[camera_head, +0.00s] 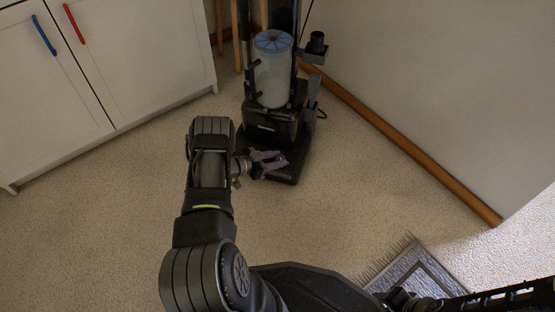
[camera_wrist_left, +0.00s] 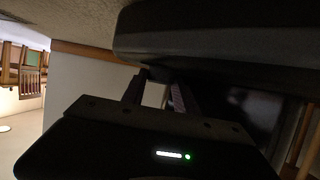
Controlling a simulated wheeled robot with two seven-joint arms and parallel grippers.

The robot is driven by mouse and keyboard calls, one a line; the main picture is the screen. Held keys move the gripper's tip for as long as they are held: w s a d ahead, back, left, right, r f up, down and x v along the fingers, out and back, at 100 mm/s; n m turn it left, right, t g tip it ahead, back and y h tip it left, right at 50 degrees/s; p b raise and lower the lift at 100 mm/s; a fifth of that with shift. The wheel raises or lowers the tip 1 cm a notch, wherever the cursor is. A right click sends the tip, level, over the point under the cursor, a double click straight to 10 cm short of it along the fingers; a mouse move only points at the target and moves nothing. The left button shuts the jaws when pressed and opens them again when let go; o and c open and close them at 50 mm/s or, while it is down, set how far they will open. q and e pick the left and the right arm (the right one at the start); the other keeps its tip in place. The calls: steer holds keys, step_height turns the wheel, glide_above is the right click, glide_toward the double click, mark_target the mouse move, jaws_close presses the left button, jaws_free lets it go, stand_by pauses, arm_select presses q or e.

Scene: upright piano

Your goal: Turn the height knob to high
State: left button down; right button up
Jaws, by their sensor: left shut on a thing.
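An upright vacuum cleaner (camera_head: 272,118), black with a clear bin and blue lid, stands on the carpet. Its low black head (camera_head: 290,174) faces me. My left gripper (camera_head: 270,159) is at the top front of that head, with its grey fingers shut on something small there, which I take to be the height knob. The knob itself is hidden by the fingers, and its setting cannot be read. In the left wrist view the gripper's fingers (camera_wrist_left: 158,88) reach up to the dark vacuum body (camera_wrist_left: 220,40).
A white cabinet (camera_head: 120,70) with a blue and a red handle stands at the left. A wall with a wooden baseboard (camera_head: 400,143) runs along the right. A grey fringed rug (camera_head: 415,268) lies at the lower right. Carpet left of my arm is clear.

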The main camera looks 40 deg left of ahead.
arm_select(q)
steer(key=m+g+h, duration=0.2)
steer(key=m+h, duration=0.1)
steer(key=shift+a+m+h, duration=0.15)
steer(key=shift+m+h, duration=0.15)
steer(key=shift+w+h, duration=0.1)
steer(key=shift+h, duration=0.2)
steer(key=c, duration=0.9)
jaws_free()
steer(key=shift+c, duration=0.2)
steer(key=shift+a, duration=0.1)
steer(key=p+v, duration=0.1)
steer(key=v, duration=0.6)
steer(key=shift+a+r+p, duration=0.15)
steer(key=shift+r+p, duration=0.1)
steer(key=shift+p, duration=0.1)
